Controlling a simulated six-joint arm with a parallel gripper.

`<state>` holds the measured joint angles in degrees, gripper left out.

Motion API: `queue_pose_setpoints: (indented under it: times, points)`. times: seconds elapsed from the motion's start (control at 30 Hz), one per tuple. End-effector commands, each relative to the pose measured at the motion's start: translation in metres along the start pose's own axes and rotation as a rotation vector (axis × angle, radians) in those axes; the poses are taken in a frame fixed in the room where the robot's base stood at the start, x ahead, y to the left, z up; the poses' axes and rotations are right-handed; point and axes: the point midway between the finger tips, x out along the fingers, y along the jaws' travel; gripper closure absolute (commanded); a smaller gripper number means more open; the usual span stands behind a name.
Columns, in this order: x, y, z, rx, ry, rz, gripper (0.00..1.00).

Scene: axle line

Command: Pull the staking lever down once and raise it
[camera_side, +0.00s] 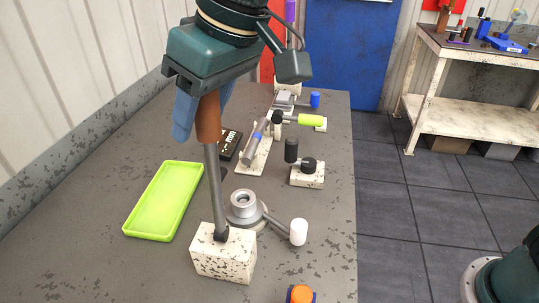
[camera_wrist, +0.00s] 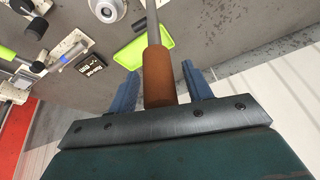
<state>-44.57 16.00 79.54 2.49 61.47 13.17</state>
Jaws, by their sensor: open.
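The staking lever stands nearly upright, with a grey rod (camera_side: 216,190) rising from a white speckled base block (camera_side: 225,262) and a brown handle (camera_side: 208,118) at its top. My gripper (camera_side: 203,122) is at the handle, its blue fingers open on either side of it. In the wrist view the brown handle (camera_wrist: 159,75) lies between the two blue fingers of my gripper (camera_wrist: 158,82), with gaps visible on both sides. The rod (camera_wrist: 152,25) runs on beyond it. The lever's base is not clear in the wrist view.
A lime-green tray (camera_side: 130,230) lies left of the lever. A round grey fixture (camera_side: 243,203) with a white-knobbed arm (camera_side: 298,232) stands close to the base. An orange-topped part (camera_side: 301,294) is at the front edge. Black-knobbed (camera_side: 291,150) and other fixtures stand behind.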

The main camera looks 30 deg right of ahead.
Motion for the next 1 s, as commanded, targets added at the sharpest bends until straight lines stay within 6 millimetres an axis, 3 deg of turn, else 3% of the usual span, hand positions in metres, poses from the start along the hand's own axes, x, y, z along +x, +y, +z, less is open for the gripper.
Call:
queue_pose_setpoints:
  times: [0.1,0.3,0.37,1.0]
  points:
    - [0.0,0.0,0.0,0.0,0.0,0.0,0.52]
    - [0.0,0.0,0.0,0.0,0.0,0.0,0.91]
    - [0.0,0.0,0.0,0.0,0.0,0.0,1.0]
    - [0.001,0.011,-0.003,0.019,-0.011,-0.04,1.0]
